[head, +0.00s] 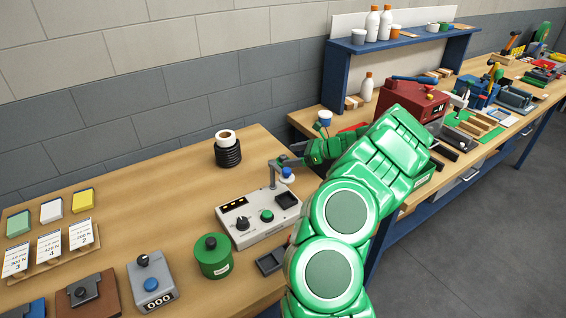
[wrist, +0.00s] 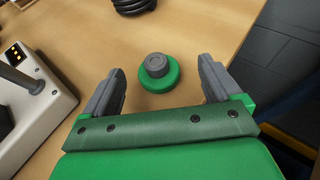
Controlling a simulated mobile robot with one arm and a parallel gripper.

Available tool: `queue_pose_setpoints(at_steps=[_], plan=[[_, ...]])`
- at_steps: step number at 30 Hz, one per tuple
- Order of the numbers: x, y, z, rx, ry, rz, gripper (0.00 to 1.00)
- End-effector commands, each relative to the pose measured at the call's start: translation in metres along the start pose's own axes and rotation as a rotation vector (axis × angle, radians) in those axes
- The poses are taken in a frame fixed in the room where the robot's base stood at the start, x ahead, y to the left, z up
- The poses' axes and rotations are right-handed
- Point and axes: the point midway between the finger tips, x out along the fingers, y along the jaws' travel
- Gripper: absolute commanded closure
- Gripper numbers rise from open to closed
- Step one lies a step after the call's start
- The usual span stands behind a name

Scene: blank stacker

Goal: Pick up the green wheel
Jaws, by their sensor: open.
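In the wrist view, the green wheel (wrist: 160,84) is a small round green disc with a grey stepped hub on top. It lies on the wooden bench, beyond my fingertips and roughly centred between them. My gripper (wrist: 163,88) is open, with one grey finger on each side and nothing between them; neither finger appears to touch the wheel. In the head view, my gripper (head: 283,162) is over the right part of the bench, past the grey control box. I cannot make out the wheel there; my green arm and gripper cover that area.
A grey control box (head: 258,216) stands close on the left and also shows in the wrist view (wrist: 36,108). A black ribbed coil (head: 228,154) is behind. A green lidded canister (head: 213,257) stands in front. Bare wood surrounds the wheel; the bench edge is to its right.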

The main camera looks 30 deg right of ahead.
Motion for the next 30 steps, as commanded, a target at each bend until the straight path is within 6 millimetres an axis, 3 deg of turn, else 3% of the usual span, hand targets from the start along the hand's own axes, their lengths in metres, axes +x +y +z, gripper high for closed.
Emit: queue_pose_setpoints(at_steps=[9, 17, 27, 30], plan=[[0.039, 0.005, -0.001, 0.000, 0.002, 0.001, 0.09], [0.041, 0.005, 0.000, 0.000, 0.001, 0.000, 0.09], [0.041, 0.005, 0.000, 0.000, 0.001, 0.000, 0.61], [0.041, 0.005, 0.000, 0.000, 0.000, 0.000, 0.68]])
